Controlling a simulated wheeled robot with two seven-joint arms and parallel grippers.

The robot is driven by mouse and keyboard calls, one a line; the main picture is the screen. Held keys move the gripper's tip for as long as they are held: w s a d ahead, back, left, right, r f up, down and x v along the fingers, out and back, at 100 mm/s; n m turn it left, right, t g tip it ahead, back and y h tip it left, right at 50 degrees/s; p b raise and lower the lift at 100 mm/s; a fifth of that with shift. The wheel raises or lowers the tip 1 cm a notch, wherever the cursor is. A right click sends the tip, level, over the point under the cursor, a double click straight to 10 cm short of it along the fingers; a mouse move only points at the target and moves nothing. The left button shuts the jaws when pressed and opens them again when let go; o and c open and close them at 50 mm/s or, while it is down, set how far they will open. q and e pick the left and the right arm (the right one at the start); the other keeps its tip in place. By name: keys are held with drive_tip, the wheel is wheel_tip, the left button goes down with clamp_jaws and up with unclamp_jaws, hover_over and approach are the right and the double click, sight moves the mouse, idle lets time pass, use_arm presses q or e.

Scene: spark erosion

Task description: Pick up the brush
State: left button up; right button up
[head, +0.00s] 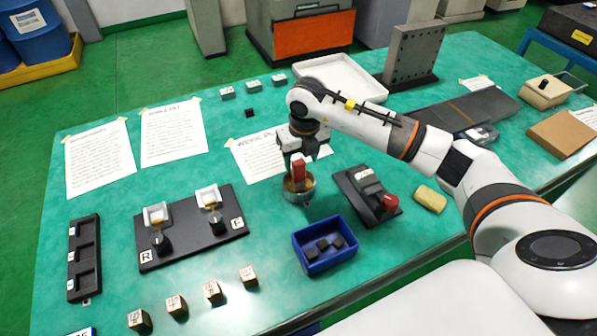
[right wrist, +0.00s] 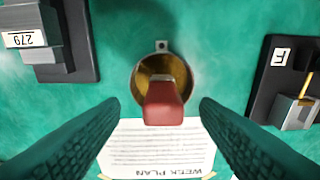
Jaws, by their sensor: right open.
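The brush shows as a red block-like handle (head: 299,172) standing up out of a round brass-coloured cup (head: 298,193) near the middle of the table. In the right wrist view the red handle (right wrist: 165,105) rises toward the camera from the cup (right wrist: 147,75); its bristles are hidden inside. My right gripper (head: 299,160) is open and points down over the cup. In the right wrist view its fingertips (right wrist: 160,104) lie on either side of the handle, with a gap on both sides. My left gripper is not in view.
A blue bin (head: 324,260) with dark blocks stands in front of the cup. A dark device with a red knob (head: 390,202) stands right of it, beside a yellow sponge (head: 430,199). A black fixture board (head: 185,243) lies left. A paper sheet (head: 255,165) lies behind.

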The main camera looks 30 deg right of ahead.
sight(299, 169)
drive_tip(key=f+p, duration=0.1)
drive_tip(key=f, duration=0.1)
drive_tip(key=w+f, duration=0.1)
drive_tip(key=f, duration=0.2)
drive_tip(key=shift+a+p, duration=0.1)
drive_tip(key=shift+p, duration=0.3)
drive_tip(key=shift+w+f, duration=0.1)
drive_tip(key=shift+f, duration=0.1)
drive_tip(key=shift+c, duration=0.9)
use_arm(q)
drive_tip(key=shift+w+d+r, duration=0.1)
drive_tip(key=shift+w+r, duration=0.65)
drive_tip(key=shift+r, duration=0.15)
use_arm(e)
drive_tip(key=c, duration=0.9)
